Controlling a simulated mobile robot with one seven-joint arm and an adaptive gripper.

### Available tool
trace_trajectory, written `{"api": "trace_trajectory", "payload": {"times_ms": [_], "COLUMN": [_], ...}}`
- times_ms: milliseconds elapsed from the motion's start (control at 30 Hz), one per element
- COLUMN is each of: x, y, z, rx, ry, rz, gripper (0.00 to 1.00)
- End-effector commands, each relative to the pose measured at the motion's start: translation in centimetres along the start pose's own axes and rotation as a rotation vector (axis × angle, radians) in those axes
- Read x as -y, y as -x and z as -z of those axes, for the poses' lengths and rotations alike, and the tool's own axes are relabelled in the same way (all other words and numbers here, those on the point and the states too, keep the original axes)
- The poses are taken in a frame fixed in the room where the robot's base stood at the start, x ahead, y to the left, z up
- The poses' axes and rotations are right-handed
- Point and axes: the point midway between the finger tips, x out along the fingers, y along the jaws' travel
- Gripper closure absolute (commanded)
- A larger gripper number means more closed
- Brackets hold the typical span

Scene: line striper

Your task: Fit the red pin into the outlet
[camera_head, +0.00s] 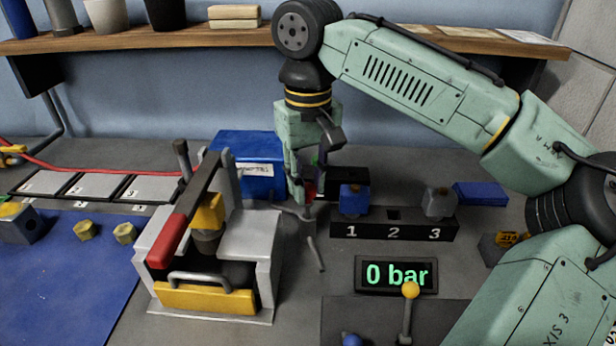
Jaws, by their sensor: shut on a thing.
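My gripper (303,192) points down, left of the black block (394,232) numbered 1, 2 and 3. It is shut on a small red piece (309,187), which looks like the red pin and is mostly hidden by the fingers. A blue pin (354,199) stands at position 1 and a grey pin (440,203) at position 3. A square hole (393,214) shows empty at position 2. Another black block (348,182) stands behind, partly hidden by my gripper. I cannot tell which opening is the outlet.
A grey machine (258,240) with a red-handled lever (182,217) stands close left of my gripper. A blue box (247,150) is behind. A display (396,274) reads 0 bar, with a yellow-knobbed lever (409,300) in front. A wooden shelf (200,37) runs along the wall.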

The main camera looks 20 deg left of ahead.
Motion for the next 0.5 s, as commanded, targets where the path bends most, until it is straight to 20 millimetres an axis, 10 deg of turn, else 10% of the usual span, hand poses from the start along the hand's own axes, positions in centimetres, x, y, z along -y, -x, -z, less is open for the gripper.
{"api": "trace_trajectory", "payload": {"times_ms": [500], "x": [0.0], "y": [-1.3], "z": [0.0], "rx": [-0.001], "ry": [0.0], "rz": [0.001], "gripper": [1.0]}}
